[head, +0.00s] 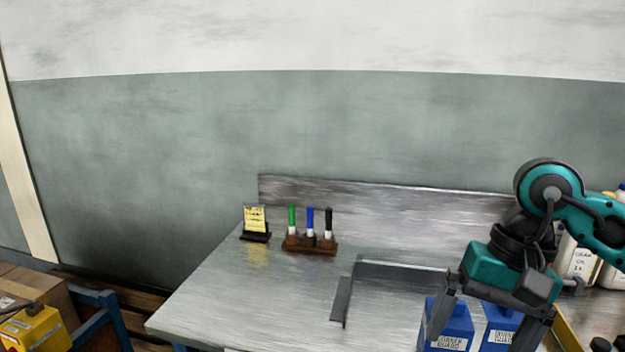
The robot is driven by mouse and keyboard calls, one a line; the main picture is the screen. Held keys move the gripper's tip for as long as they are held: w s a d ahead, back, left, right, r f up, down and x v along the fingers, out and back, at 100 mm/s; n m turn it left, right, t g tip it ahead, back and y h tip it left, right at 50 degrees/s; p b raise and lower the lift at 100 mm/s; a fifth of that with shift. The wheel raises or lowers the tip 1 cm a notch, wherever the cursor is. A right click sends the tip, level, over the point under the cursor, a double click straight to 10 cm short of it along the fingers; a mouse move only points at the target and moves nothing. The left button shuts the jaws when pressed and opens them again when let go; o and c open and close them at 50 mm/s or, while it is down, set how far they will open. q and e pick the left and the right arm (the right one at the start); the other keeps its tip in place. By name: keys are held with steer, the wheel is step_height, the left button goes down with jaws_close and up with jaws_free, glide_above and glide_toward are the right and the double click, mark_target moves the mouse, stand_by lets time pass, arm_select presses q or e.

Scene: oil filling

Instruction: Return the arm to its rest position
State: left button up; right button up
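My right arm (585,220), teal and black, comes in from the right edge and bends down over the right part of the metal table (230,310). Its gripper (478,338) points down with its two dark fingers spread wide. Two blue containers with white labels, a left one (455,328) and a right one (500,325), show between and behind the fingers. I cannot tell whether the fingers touch them. No held thing is visible. My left arm and gripper are out of view.
A marker stand (310,247) with green, blue and black markers and a yellow note holder (256,222) stand at the back left. White bottles (577,262) stand behind my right arm. A grey angled bracket (342,302) lies mid-table. The table's left part is clear.

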steer(key=s+a+r+m+g+y, duration=0.2)
steer(key=s+a+m+y, duration=0.1)
steer(key=a+m+y, duration=1.2)
steer(key=w+d+f+m+t, duration=0.1)
steer(key=w+f+m+t, duration=0.15)
steer(key=m+t, duration=0.8)
steer(key=w+f+m+t, duration=0.2)
steer(key=w+m+t, duration=0.35)
steer(key=m, duration=0.85)
steer(key=d+f+m+t+h, duration=0.4)
steer(key=d+f+m+h, duration=0.2)
steer(key=f+m+h, duration=0.6)
steer(key=s+d+f+m+g+h, duration=0.1)
steer(key=s+d+f+m+g, duration=0.1)
steer(key=s+f+m, duration=0.4)
steer(key=s+d+f+m+g+h, duration=0.2)
steer(key=s+d+f+m+g, duration=0.1)
steer(key=s+f+m, duration=0.3)
step_height(320, 180, down, 5)
steer(key=shift+s+r+m+g, duration=0.1)
steer(key=shift+s+m+g, duration=0.25)
steer(key=shift+m+g, duration=0.65)
